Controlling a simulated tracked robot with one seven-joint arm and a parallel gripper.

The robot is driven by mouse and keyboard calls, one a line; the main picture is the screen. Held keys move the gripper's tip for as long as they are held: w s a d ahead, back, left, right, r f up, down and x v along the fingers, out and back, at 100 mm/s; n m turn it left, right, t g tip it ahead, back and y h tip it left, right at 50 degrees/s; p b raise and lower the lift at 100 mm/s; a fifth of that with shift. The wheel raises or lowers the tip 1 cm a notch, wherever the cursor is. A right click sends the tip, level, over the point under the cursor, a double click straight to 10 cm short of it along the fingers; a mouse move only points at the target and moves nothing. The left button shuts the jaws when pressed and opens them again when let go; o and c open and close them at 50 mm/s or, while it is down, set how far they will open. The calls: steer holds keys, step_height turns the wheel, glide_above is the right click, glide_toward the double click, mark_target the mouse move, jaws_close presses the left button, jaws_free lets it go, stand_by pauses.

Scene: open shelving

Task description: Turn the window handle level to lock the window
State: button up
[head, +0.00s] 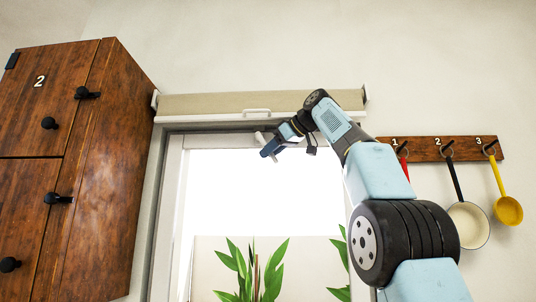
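The window (172,200) has a pale frame with bright panes, below a beige roller blind (200,104). A small white piece (260,137) at the top of the window frame, beside my gripper, looks like the window handle. It appears slanted, and part of it is hidden behind my gripper. My gripper (268,151) is blue and reaches in from the right, at the top of the window. It overlaps the handle's lower end in the picture; I cannot tell whether it touches it. Its fingers are too small to show whether they are open or shut.
A wooden cabinet (110,180) with black knobs stands at the left. At the right, a wooden hook rail (425,148) holds a white pan (468,225) and a yellow ladle (508,210). Green plants (255,270) show low in the window. The wall above is clear.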

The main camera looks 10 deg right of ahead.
steer(key=v, duration=0.6)
steer(key=shift+s, duration=0.15)
steer(key=shift+d, duration=0.1)
steer(key=shift+c, duration=0.5)
